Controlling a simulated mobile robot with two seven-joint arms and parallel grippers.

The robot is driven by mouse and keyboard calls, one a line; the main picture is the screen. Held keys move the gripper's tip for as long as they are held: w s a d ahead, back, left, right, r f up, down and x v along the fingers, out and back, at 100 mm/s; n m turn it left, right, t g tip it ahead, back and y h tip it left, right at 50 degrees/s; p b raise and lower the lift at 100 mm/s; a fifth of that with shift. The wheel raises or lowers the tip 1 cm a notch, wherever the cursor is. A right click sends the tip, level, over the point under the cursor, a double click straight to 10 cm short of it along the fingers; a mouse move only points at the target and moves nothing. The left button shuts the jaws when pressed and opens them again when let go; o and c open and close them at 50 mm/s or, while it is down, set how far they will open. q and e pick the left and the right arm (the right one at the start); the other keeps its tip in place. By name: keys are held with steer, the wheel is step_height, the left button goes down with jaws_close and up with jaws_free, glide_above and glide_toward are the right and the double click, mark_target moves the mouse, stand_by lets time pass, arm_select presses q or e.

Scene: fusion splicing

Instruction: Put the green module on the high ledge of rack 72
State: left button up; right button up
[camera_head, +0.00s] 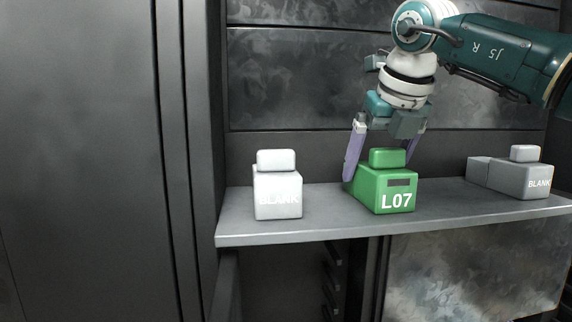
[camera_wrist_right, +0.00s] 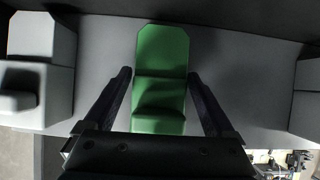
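The green module (camera_head: 395,190), marked L07 with a green knob on top, stands upright on a grey ledge (camera_head: 330,220). My right gripper (camera_head: 380,168) is above and behind it, pointing down, with its fingers spread on either side of the module. In the right wrist view the green module (camera_wrist_right: 160,95) lies between the two fingers (camera_wrist_right: 158,75), with a gap on both sides. The right gripper is open and holds nothing. My left gripper is in neither view. No rack number 72 is readable.
A white blank module (camera_head: 278,190) stands to the left on the same ledge. Grey blank modules (camera_head: 520,178) stand at the right end. Free ledge lies between them and the green module. A dark metal back wall (camera_head: 300,85) rises behind. A tall panel (camera_head: 80,150) stands at the left.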

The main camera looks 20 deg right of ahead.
steer(key=shift+o, duration=0.6)
steer(key=shift+r, duration=0.1)
